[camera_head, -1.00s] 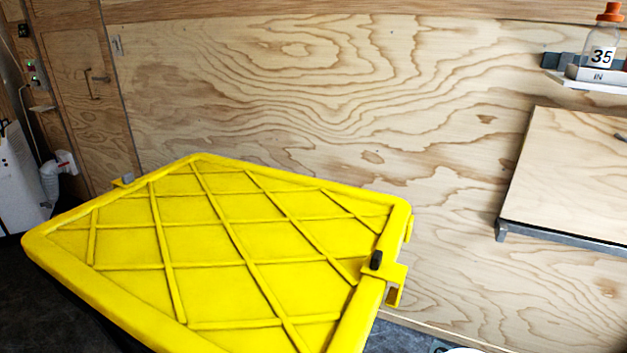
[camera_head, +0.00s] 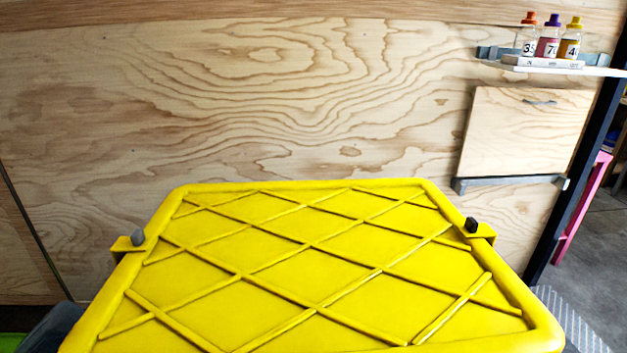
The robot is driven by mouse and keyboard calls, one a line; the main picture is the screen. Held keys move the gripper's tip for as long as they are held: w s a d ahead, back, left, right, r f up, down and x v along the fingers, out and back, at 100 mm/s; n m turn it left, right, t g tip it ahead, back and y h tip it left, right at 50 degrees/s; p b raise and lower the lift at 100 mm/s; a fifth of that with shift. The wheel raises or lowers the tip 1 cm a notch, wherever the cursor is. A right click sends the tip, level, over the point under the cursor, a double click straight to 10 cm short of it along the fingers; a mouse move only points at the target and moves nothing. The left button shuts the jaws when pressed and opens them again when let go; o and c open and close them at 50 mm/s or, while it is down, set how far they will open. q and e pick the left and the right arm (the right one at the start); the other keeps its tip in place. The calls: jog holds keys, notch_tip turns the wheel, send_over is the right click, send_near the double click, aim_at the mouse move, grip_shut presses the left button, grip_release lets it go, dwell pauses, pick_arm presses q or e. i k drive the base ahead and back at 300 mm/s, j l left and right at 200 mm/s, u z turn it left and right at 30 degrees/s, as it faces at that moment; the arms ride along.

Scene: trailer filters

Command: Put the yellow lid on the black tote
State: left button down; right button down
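The yellow lid (camera_head: 372,301) fills the lower middle of the head view, with raised crossing ribs and a thick rim. A yellow tab sticks out from each side of it. A small grey tip of my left gripper (camera_head: 137,238) shows at the left tab, and a small black tip of my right gripper (camera_head: 471,225) at the right tab. Both appear shut on the tabs; the rest of both grippers is hidden below the lid. I cannot make out the black tote; the area under the lid is hidden.
A plywood wall (camera_head: 220,110) stands behind the lid. At upper right a shelf (camera_head: 600,71) carries three numbered bottles (camera_head: 548,43) in a white holder. Below it a wooden panel (camera_head: 524,130) sits on a grey rail. Open floor (camera_head: 597,235) shows at far right, beyond a dark post.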

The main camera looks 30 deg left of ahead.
aim_at(375, 265)
jog(key=k+j+z, duration=0.25)
jog(key=j, duration=0.2)
jog(key=j+z, duration=0.2)
jog(key=j, duration=0.25)
jog(key=k+j+z, duration=0.5)
jog(key=j, duration=0.2)
jog(key=i+j+z, duration=0.1)
jog(key=j+z, duration=0.25)
jog(key=j, duration=0.4)
jog(key=j+z, duration=0.35)
jog(key=j, duration=0.4)
jog(key=j+z, duration=0.35)
jog(key=j, duration=0.45)
jog(key=j+z, duration=0.25)
jog(key=j, duration=0.3)
jog(key=k+j+z, duration=0.2)
jog(key=j, duration=0.35)
jog(key=i, duration=0.05)
